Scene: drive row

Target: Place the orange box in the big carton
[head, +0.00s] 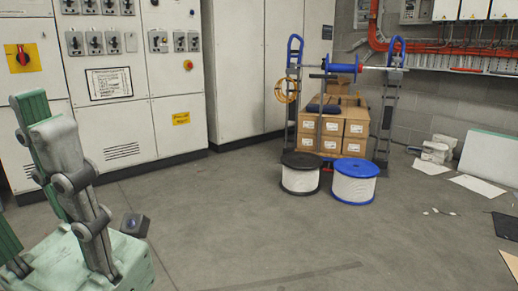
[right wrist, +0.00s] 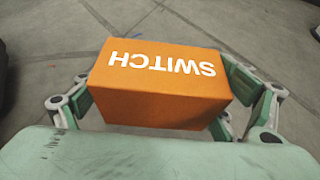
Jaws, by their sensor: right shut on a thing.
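The orange box (right wrist: 158,84) fills the middle of the right wrist view, with the word SWITCH upside down on its top. My right gripper (right wrist: 160,100) is shut on it, with one finger at each side. I see no big open carton in either view.
Closed cardboard boxes (head: 334,128) are stacked on a blue-handled cart at the back. Two cable reels, one black-topped (head: 300,174) and one blue-topped (head: 354,181), stand before it. Cabinets (head: 120,80) line the left. Papers (head: 483,185) lie at right. The middle floor is clear.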

